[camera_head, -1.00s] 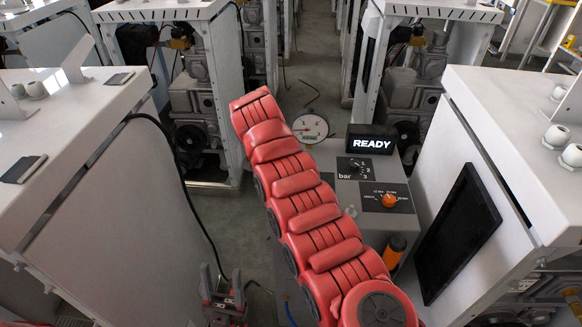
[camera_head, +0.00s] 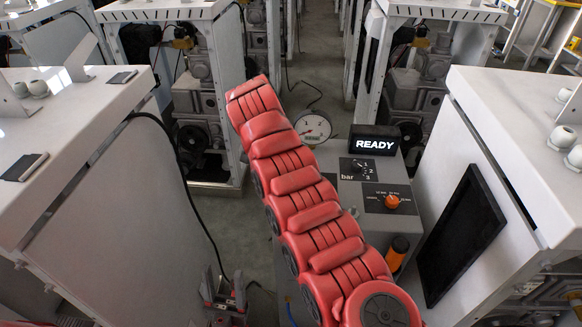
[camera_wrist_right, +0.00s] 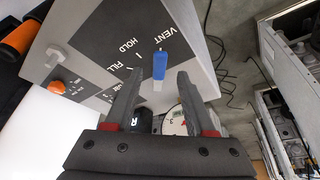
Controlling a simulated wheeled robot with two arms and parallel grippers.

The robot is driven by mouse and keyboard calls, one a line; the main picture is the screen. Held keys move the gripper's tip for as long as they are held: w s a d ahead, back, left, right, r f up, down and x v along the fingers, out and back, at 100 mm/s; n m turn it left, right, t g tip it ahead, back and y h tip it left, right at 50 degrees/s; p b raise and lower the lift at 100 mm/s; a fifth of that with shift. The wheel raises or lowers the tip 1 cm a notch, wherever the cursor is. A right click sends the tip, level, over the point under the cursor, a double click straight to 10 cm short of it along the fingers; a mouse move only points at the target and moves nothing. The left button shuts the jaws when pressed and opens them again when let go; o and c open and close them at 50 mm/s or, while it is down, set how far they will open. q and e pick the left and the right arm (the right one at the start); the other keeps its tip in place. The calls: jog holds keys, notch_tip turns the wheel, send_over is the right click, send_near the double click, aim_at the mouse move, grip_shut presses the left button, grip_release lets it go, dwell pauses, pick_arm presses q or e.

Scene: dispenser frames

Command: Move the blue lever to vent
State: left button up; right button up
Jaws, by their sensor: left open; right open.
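In the right wrist view the blue lever (camera_wrist_right: 160,66) stands on a dark panel marked VENT, HOLD and FILL (camera_wrist_right: 130,50). Its blue end points toward the VENT word. My right gripper (camera_wrist_right: 160,78) is open, with one finger on each side of the lever; I cannot tell whether either touches it. In the head view my red right arm covers the lever and the right gripper. My left gripper (camera_head: 223,287) is open and empty, low in the head view, left of the console.
The grey console (camera_head: 345,190) carries a READY display (camera_head: 375,140), a round gauge (camera_head: 313,128), a bar selector (camera_head: 358,167) and an orange knob (camera_head: 392,201). White cabinets (camera_head: 95,210) stand on both sides. A black cable (camera_head: 185,185) hangs at the left.

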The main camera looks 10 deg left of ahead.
jog(key=p+v, duration=0.3)
jog(key=v, duration=1.1)
jog(key=shift+s+r, duration=0.15)
jog(key=shift+r, duration=0.05)
